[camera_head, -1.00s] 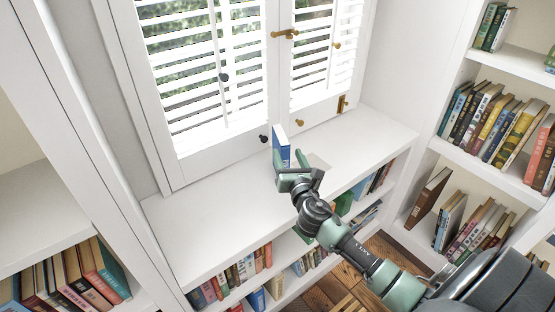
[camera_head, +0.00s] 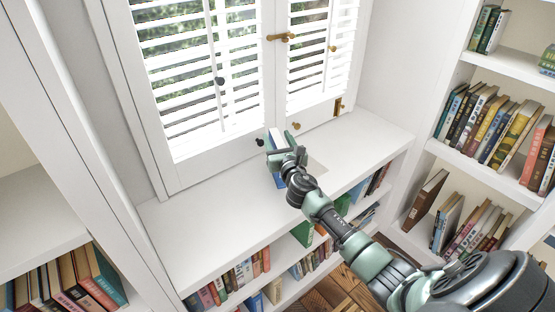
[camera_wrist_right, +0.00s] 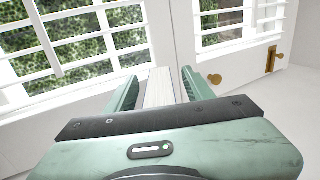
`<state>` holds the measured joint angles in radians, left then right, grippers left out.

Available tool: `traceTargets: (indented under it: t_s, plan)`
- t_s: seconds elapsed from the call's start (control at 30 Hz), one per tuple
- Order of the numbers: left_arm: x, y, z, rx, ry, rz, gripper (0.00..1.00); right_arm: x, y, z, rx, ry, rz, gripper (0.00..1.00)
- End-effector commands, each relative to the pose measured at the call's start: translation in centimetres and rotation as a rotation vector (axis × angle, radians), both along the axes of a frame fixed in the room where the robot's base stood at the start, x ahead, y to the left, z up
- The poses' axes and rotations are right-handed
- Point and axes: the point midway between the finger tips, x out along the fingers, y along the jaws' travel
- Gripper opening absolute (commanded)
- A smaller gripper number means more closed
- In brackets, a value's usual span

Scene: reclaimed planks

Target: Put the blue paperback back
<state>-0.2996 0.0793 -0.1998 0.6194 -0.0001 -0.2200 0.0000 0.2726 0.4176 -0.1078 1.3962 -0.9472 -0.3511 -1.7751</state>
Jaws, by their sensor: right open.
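The blue paperback (camera_head: 278,181) stands upright on the white window ledge, close to the shutters. In the head view its lower part shows blue below my right gripper (camera_head: 281,147), which covers much of it. In the right wrist view the book (camera_wrist_right: 160,87) shows its pale page edge between the two green fingers of my right gripper (camera_wrist_right: 158,88). The fingers are open, one on each side of the book, with a gap visible on the right; I cannot tell whether the left finger touches. My left gripper is not in view.
The white ledge (camera_head: 222,213) is clear to the left of the book. Shutters with knobs (camera_head: 260,142) and a brass latch (camera_head: 338,106) stand close behind. Shelves of books lie below the ledge and on the right (camera_head: 493,125); another bookcase is at lower left (camera_head: 66,279).

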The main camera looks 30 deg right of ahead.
Motion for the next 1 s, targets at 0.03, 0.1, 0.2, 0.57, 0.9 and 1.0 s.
traceTargets:
  t_s: [0.03,0.1,0.2,0.57,0.9,1.0]
  plan:
    - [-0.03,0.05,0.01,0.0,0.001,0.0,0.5,-0.02,0.01,0.01,0.0,0.0,0.0,0.53]
    - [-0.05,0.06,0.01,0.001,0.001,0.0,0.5,-0.03,0.01,0.01,0.0,0.0,0.0,0.42]
    - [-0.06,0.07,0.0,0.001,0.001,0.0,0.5,-0.04,0.01,0.01,0.0,0.0,0.0,0.14]
    - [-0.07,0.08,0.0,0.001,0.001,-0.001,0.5,-0.04,0.03,0.01,0.0,0.0,0.0,0.0]
    - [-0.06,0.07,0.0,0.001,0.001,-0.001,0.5,-0.04,0.03,0.0,0.001,0.0,0.001,0.0]
    - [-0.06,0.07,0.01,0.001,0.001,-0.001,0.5,-0.04,0.03,-0.01,0.001,0.0,0.001,0.0]
